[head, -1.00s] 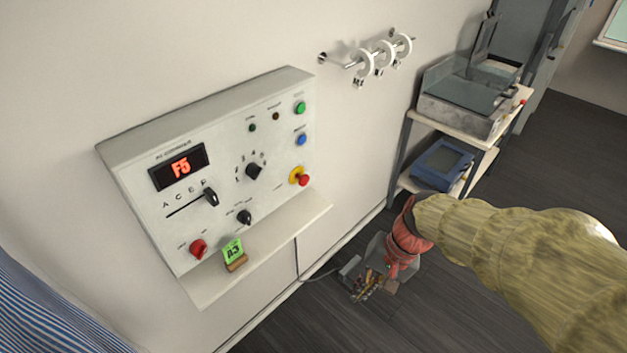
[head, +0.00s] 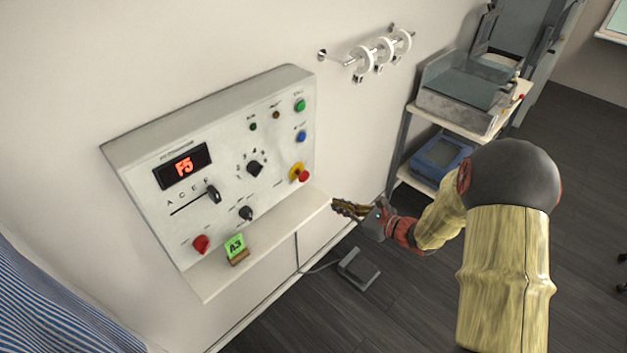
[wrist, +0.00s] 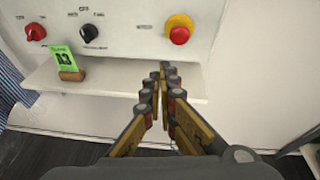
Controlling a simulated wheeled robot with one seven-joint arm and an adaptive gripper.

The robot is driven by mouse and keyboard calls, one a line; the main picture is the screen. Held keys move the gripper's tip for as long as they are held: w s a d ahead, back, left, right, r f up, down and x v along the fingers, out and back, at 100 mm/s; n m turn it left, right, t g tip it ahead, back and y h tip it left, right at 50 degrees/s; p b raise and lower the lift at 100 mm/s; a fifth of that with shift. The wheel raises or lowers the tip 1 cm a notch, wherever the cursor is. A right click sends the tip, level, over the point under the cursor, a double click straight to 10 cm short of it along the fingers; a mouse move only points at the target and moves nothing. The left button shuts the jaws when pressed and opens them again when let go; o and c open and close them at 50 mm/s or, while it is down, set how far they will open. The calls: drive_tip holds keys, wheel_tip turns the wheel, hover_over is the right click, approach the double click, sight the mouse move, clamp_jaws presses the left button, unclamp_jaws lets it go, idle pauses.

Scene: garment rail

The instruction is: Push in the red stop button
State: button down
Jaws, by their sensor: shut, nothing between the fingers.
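The red stop button (head: 304,176) sits on a yellow collar at the lower right of the wall console's face. In the wrist view the red button (wrist: 180,35) shows above and a little right of my fingertips, with clear space between. My gripper (head: 336,207) is shut and empty, to the right of the shelf end and below the button in the head view. In the wrist view my gripper (wrist: 167,70) points toward the console, over the shelf. Nothing hides the button.
The console (head: 230,165) also carries a red knob (head: 201,244), a slider, dials and green and blue buttons. Rings hang on a rail (head: 372,55). A rack (head: 440,120) stands right; a pedal (head: 358,270) lies on the floor.

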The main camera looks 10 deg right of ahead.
sight(307, 176)
drive_tip(key=shift+w+d+r+m+t+h, duration=0.4)
drive_tip(key=shift+w+d+r+m+t, duration=0.3)
drive_tip(key=shift+w+d+r+m, duration=0.4)
drive_tip(key=shift+w+a, duration=0.15)
drive_tip(key=x, duration=1.3)
drive_tip(key=shift+b, duration=0.3)
drive_tip(key=shift+w+a, duration=0.15)
drive_tip(key=shift+w, duration=0.2)
drive_tip(key=shift+w+a+b, duration=0.6)
drive_tip(key=shift+w+b, duration=0.1)
drive_tip(key=shift+w, duration=0.1)
drive_tip(key=shift+d, duration=0.1)
